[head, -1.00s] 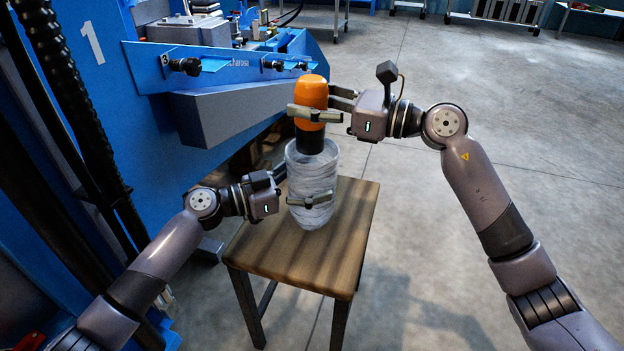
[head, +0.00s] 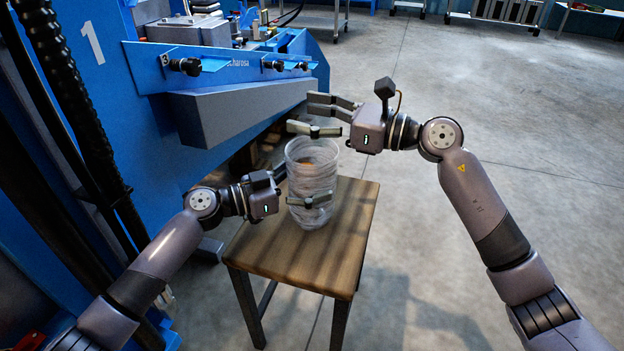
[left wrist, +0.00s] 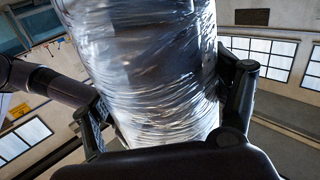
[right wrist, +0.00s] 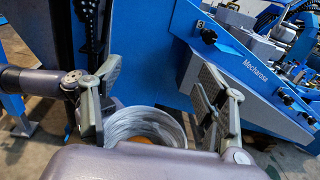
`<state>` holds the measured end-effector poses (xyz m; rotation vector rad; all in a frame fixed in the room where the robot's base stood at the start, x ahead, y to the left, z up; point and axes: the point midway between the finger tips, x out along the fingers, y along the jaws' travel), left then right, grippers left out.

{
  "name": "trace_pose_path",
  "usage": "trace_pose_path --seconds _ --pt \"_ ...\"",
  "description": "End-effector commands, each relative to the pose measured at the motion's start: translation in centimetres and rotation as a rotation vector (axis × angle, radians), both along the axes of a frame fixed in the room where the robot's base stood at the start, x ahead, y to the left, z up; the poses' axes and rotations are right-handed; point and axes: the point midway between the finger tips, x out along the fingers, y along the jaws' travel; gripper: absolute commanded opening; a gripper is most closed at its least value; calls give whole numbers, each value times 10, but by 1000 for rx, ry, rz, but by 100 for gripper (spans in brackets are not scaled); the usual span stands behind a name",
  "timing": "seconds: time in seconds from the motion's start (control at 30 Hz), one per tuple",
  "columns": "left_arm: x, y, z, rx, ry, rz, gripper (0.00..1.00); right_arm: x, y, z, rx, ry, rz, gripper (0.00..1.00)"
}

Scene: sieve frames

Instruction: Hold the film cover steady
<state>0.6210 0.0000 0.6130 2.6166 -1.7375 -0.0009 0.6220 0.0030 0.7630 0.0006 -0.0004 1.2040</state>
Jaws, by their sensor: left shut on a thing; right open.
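The film cover (head: 312,178) is a clear, wrinkled, open-topped sleeve standing upright on the wooden stool (head: 275,252). My left gripper (head: 290,188) is shut around its lower half; the left wrist view shows the wrinkled film (left wrist: 150,80) between the fingers. A bit of an orange thing (right wrist: 136,142) shows down inside the cover's open top in the right wrist view. Most of it is hidden by the film and my right gripper. My right gripper (head: 308,113) is open and empty just above the cover's rim.
A blue machine (head: 85,75) with a grey sloped block (head: 235,110) stands behind and to the left of the stool, close to both grippers. The stool top is clear around the cover. Open concrete floor (head: 480,120) lies to the right.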

Motion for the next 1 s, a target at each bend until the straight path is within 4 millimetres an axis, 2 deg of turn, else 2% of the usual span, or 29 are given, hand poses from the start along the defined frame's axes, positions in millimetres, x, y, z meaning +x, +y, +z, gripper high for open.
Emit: trace_pose_path --seconds 0.3,0.43,0.8,1.0 --pt "0 -1 0 0 -1 -2 20 0 0 -2 -3 3 0 71" --pt "-1 -1 0 0 -1 -2 20 -3 -9 -2 -3 2 -1 71" --pt "0 -1 0 0 -1 -2 20 -29 -78 -2 -3 2 -3 71" --pt "0 -1 0 0 -1 -2 20 -39 -104 -1 -2 2 -1 71"
